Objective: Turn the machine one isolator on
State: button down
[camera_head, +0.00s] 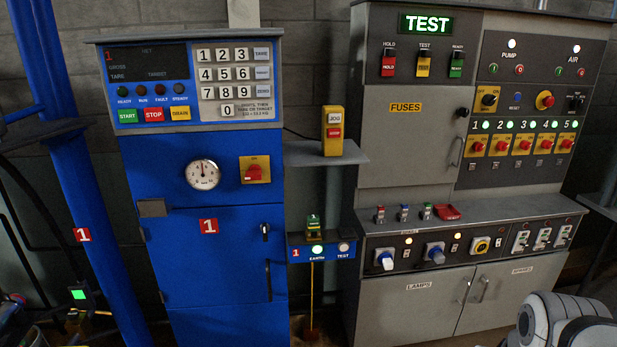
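A blue machine cabinet (165,240) marked with a red "1" label (209,226) stands left of centre. On its upper front, right of a round dial gauge (203,174), is an isolator switch with a red handle on a yellow plate (255,169). The handle's exact on or off position is too small to tell. Nothing touches it. A white, rounded part of my arm (565,322) shows at the bottom right corner, well away from the switch. My gripper's fingers are not in view.
A keypad panel (235,78) tops the blue cabinet. A yellow jog box (333,131) stands on a grey shelf to its right. A grey test cabinet (408,150) with several numbered red-and-yellow switches (523,145) fills the right. A blue post (75,200) stands at the left.

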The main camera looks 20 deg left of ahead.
aim_at(255, 172)
jog(key=z, duration=0.3)
jog(key=k, duration=0.1)
jog(key=u, duration=2.9)
jog(key=k, duration=0.75)
jog(key=z, duration=1.1)
jog(key=i, duration=1)
jog(key=z, duration=0.05)
jog(key=k, duration=0.15)
jog(key=u, duration=0.1)
